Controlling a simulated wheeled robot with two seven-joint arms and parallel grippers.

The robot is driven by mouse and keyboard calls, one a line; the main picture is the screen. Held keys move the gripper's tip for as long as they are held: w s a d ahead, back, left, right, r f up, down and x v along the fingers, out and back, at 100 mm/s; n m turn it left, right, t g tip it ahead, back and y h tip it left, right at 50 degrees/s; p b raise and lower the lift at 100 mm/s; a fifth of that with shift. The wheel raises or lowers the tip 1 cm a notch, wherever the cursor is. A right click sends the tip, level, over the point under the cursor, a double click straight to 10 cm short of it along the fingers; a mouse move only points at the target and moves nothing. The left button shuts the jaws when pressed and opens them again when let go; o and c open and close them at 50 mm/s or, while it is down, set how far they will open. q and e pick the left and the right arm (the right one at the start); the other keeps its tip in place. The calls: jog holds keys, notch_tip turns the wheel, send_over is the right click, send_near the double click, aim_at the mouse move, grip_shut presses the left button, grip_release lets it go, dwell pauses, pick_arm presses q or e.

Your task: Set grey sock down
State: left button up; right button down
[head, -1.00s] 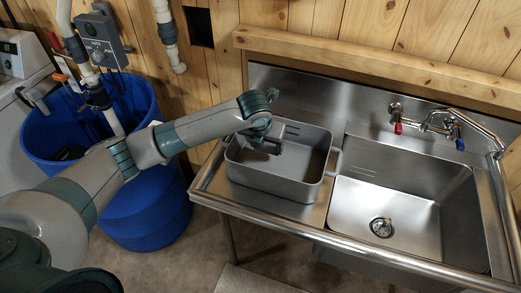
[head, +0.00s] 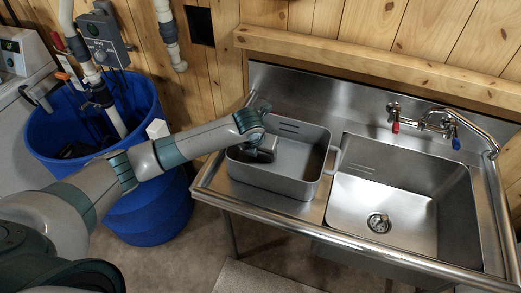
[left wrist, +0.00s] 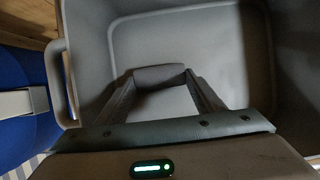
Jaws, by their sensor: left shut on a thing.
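My left gripper (head: 262,152) is inside the grey rectangular tub, near its left end. In the left wrist view my left gripper (left wrist: 160,85) is shut on the grey sock (left wrist: 160,75), a rolled grey shape between the fingertips. The sock is over the tub floor; I cannot tell whether it touches it. In the head view the sock cannot be told apart from the gripper. My right gripper is not in view.
The grey tub (head: 285,183) stands on the steel drainboard, left of the sink basin (head: 400,200). Its wall (left wrist: 85,60) is close to the gripper. A blue barrel (head: 150,215) stands at the left. The rest of the tub floor looks clear.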

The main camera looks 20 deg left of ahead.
pick_arm(q)
jog(key=shift+f, duration=0.15)
jog(key=o, duration=1)
jog(key=shift+b+v, duration=1.55)
jog(key=shift+v, duration=4.55)
jog(key=shift+w, duration=0.1)
